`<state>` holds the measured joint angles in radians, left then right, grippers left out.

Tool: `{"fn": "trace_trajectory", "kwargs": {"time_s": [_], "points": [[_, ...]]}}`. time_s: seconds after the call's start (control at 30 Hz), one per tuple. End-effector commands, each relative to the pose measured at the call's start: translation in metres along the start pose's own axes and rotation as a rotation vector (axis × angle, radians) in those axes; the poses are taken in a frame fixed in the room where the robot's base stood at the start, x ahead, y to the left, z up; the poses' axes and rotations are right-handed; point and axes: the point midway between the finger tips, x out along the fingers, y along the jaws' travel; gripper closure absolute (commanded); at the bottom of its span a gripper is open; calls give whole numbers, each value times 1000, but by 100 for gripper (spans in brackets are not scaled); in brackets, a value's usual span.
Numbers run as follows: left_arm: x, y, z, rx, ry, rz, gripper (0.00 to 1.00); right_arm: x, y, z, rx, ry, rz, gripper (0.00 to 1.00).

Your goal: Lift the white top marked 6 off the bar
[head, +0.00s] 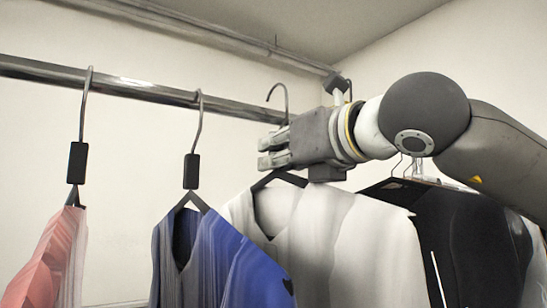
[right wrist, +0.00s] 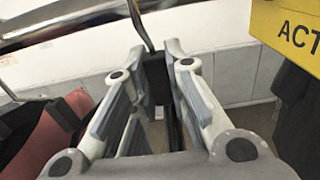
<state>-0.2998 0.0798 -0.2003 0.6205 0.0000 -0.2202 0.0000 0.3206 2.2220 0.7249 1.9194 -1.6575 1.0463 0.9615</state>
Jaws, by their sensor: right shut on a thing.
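The white top (head: 335,235) hangs on a dark hanger in the middle of the head view; no 6 shows on it. My right gripper (head: 268,151) is shut on the hanger between its hook and the shoulders. The hanger's hook (head: 286,98) stands higher on the bar (head: 140,90) than the other hooks. Its curve is above the bar's top edge and its tip is about level with that edge; I cannot tell whether it is fully clear. In the right wrist view the hook's stem (right wrist: 141,27) rises between the fingertips. My left gripper is out of view.
A blue garment (head: 225,258) hangs close on the left, and a pink one (head: 50,255) farther left. A black garment (head: 465,245) hangs close on the right, under my arm. A yellow sign reading ACT (right wrist: 295,30) is at the right in the right wrist view.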

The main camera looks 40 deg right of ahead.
Motion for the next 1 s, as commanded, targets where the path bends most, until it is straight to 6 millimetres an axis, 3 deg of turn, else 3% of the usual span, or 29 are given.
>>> {"fn": "trace_trajectory", "kwargs": {"time_s": [1.0], "points": [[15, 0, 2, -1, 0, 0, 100, -52, 0, 1, 0, -4, 1, 100]]}}
